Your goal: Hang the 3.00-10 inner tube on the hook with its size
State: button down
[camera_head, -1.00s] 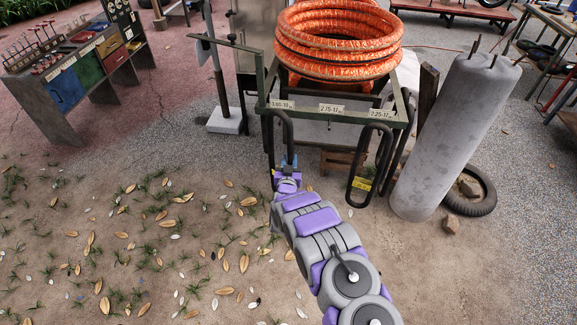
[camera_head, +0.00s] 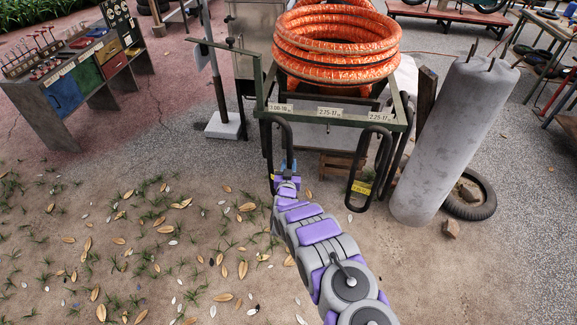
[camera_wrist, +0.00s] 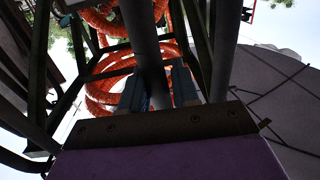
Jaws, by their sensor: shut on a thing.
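A black inner tube (camera_head: 289,138) stands as a long narrow upright loop at the left end of the green rack (camera_head: 348,117), its top just below the left size label (camera_head: 282,107), which appears to read 3.00-10. My gripper (camera_head: 288,167) is shut on this tube's near side, low on the loop. In the wrist view my gripper's fingers (camera_wrist: 158,90) sit on both sides of the dark tube (camera_wrist: 148,35). The left hook is hidden, so I cannot tell whether the tube rests on it.
The rack's other labels (camera_head: 329,111) (camera_head: 381,117) appear to read 2.75-17 and 2.25-17. A black tube with a yellow tag (camera_head: 361,187) hangs at the right end. Orange hose coils (camera_head: 337,45) sit above. A grey cylinder (camera_head: 455,140) leans at right. The ground at left is open.

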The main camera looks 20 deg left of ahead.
jog(key=shift+f, duration=0.1)
dwell(0.3)
jog(key=c, duration=0.8)
grip_release()
jog(key=shift+o, duration=0.2)
jog(key=shift+s, duration=0.1)
jog(key=p+v, duration=0.4)
jog(key=v, duration=1.3)
jog(key=shift+d+f, duration=0.1)
jog(key=shift+d, duration=0.05)
